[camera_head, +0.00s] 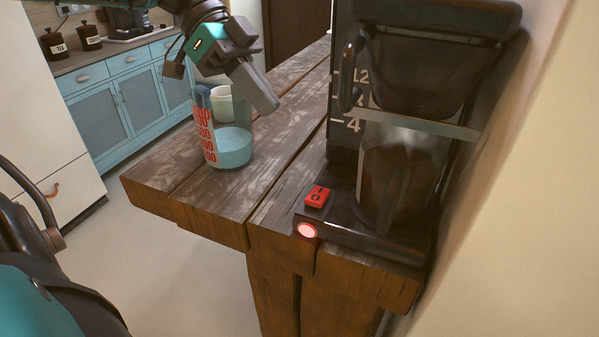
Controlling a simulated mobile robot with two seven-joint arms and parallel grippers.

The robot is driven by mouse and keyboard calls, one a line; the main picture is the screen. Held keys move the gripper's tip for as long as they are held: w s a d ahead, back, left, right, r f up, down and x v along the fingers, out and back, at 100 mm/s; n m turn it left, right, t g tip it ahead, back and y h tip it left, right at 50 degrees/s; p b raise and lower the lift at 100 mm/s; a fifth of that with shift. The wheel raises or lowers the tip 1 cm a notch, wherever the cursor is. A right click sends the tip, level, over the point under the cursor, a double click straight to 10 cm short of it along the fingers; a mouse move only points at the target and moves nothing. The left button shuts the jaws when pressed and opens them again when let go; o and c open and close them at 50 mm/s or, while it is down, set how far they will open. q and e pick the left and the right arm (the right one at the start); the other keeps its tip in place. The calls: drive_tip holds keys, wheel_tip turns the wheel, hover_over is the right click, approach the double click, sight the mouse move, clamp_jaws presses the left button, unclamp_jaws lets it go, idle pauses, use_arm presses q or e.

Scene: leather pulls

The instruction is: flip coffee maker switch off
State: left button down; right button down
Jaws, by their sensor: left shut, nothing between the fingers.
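The black coffee maker (343,130) stands on the wooden table, against the wall on the right. Its red rocker switch (317,196), marked with white symbols, sits on the front left of the base. A round red lamp (307,230) on the base's front edge is lit. A dark glass carafe (398,180) stands under the black filter basket. My left gripper (264,98) is shut and empty. It appears above and left of the switch, apart from it, and overlaps the top of a measuring beaker in the picture. My right gripper is not in view.
The clear beaker (231,147) with red markings and pale blue contents stands on the wooden table (190,208), left of the coffee maker. Tabletop between them is bare. Blue cabinets (130,98) and a white unit (35,110) stand behind, across open floor.

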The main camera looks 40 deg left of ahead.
use_arm(q)
hover_over(315, 198)
drive_tip(key=a, duration=0.3)
drive_tip(key=f, duration=0.7)
drive_tip(key=shift+w+d, duration=0.15)
drive_tip(key=shift+w, duration=0.15)
drive_tip(key=shift+s+f, duration=0.2)
drive_tip(key=shift+f, duration=0.95)
drive_tip(key=shift+s+f, duration=0.1)
drive_tip(key=shift+f, duration=0.5)
drive_tip(key=shift+b, duration=0.3)
